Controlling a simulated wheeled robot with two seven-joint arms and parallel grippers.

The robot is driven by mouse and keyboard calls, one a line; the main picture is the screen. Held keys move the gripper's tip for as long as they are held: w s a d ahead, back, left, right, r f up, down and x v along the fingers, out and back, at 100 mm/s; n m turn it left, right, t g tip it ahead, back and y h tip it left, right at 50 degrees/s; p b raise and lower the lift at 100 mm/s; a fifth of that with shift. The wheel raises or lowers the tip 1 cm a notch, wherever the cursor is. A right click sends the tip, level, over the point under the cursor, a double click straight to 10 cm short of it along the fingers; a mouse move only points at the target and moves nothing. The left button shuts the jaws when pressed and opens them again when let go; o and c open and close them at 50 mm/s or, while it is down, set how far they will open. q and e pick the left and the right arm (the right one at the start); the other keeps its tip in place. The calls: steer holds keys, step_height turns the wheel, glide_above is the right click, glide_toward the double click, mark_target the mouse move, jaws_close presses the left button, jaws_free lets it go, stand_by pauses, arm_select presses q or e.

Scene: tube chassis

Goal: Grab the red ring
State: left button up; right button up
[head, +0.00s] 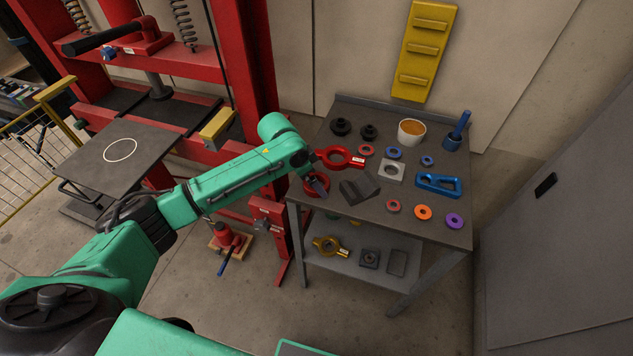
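Several red rings are on the grey table (440,226). A red ring with a labelled handle (335,150) lies near the table's left side. A thick red ring (325,192) lies at the left edge, partly hidden by my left gripper (320,187). Two small reddish rings with grey centres lie further in, one towards the back (367,147) and one towards the front (393,210). My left gripper points down over the thick ring, below the green wrist. Its fingers are small and dark, so I cannot tell whether they are open or touching the ring. My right gripper is out of view.
A dark angled block (360,188) lies right of the gripper. A white cup (411,132), a blue frame (438,184), an orange ring (423,212) and a purple ring (454,221) are also on top. A red press frame (250,70) stands left.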

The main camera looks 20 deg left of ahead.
arm_select(q)
steer(key=c, duration=1.2)
